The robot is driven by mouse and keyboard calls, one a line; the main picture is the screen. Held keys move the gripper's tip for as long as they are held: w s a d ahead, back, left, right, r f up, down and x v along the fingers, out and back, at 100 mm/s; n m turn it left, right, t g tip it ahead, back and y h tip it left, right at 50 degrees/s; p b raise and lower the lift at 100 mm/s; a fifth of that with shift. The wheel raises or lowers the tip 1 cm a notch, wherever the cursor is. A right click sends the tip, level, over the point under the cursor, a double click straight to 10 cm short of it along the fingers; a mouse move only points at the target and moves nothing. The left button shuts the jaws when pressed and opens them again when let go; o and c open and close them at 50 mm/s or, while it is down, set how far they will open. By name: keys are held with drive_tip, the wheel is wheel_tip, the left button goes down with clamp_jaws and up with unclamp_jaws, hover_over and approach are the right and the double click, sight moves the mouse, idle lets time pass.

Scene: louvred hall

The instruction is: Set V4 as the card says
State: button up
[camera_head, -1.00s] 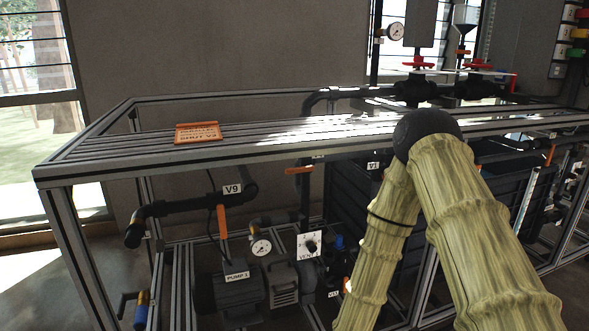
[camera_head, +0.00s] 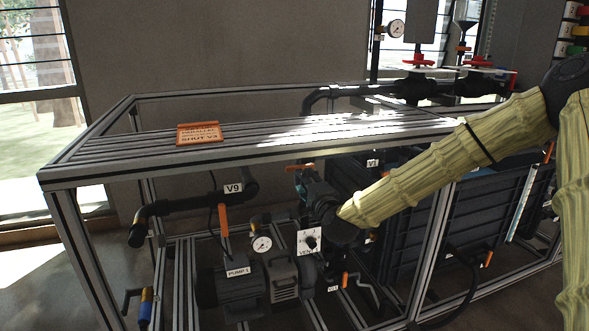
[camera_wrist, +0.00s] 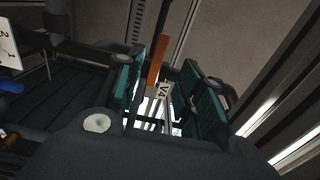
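The V4 tag (camera_wrist: 163,91) shows in the wrist view between my gripper's two fingers, with an orange lever (camera_wrist: 157,60) just beyond it. In the head view an orange lever (camera_head: 299,168) lies roughly level on the upright pipe under the bench top. My gripper (camera_head: 303,184) is just below and beside that lever. Its teal finger pads stand apart in the wrist view (camera_wrist: 168,88), with a gap on both sides of the tag; I cannot tell any contact. The orange card (camera_head: 199,133) lies on the bench top; its small print is hard to read.
The slatted bench top and its frame (camera_head: 250,153) are close above my gripper. Below are the V9 pipe (camera_head: 190,204), the pump (camera_head: 238,285), a gauge (camera_head: 261,244) and a dial plate (camera_head: 310,241). Dark bins (camera_head: 400,235) stand to the right.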

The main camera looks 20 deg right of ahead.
sight(295, 166)
drive_tip(key=w+b, duration=0.1)
drive_tip(key=w, duration=0.7)
drive_tip(key=shift+w+a, duration=0.1)
drive_tip(key=shift+w, duration=0.05)
drive_tip(key=shift+w, duration=0.8)
clamp_jaws()
